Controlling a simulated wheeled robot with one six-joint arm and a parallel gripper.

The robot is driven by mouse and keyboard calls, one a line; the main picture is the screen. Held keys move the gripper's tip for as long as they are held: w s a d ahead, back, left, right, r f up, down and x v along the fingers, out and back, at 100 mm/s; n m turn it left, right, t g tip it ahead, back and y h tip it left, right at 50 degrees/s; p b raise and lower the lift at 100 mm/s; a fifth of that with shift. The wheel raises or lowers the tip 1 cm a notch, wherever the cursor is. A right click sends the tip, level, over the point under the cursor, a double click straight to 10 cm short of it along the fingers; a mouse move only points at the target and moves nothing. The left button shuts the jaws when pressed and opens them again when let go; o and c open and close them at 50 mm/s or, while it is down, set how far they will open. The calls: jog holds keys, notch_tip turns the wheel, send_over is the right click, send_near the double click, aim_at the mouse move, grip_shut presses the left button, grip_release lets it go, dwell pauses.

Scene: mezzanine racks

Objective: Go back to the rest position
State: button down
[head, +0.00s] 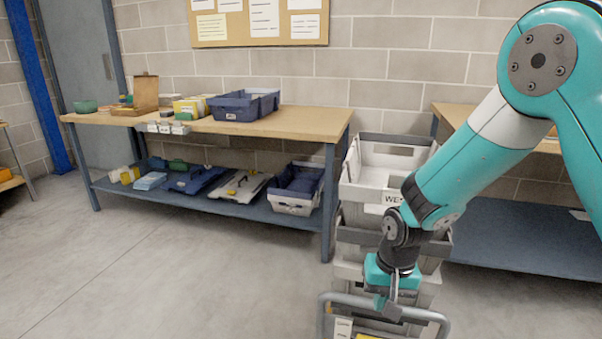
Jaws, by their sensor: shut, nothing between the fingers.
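My gripper (388,301) hangs at the lower right of the head view, at the end of my teal and white arm. It points down in front of the stacked grey and white crates (352,190) and above a grey tubular handle (330,299). Its fingers are small in the picture and look closed, with nothing seen in them. I cannot tell whether it touches the handle or the crates. The arm hides part of the crate stack.
A wooden-topped workbench (290,122) stands left of the stack, with a blue bin (243,106) on top and several trays on its lower shelf. A second bench (520,233) is behind my arm at right. The concrete floor (150,270) at left is clear.

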jog(key=s+a+r+n+y, duration=0.25)
jog(key=s+r+n, duration=0.55)
jog(key=s+r, duration=1.25)
notch_tip(320, 180, up, 17)
jog(key=s+p, duration=0.1)
jog(key=p, duration=1.6)
jog(key=shift+s+n, duration=0.3)
jog(key=shift+d+y, duration=0.1)
jog(key=shift+y, duration=0.15)
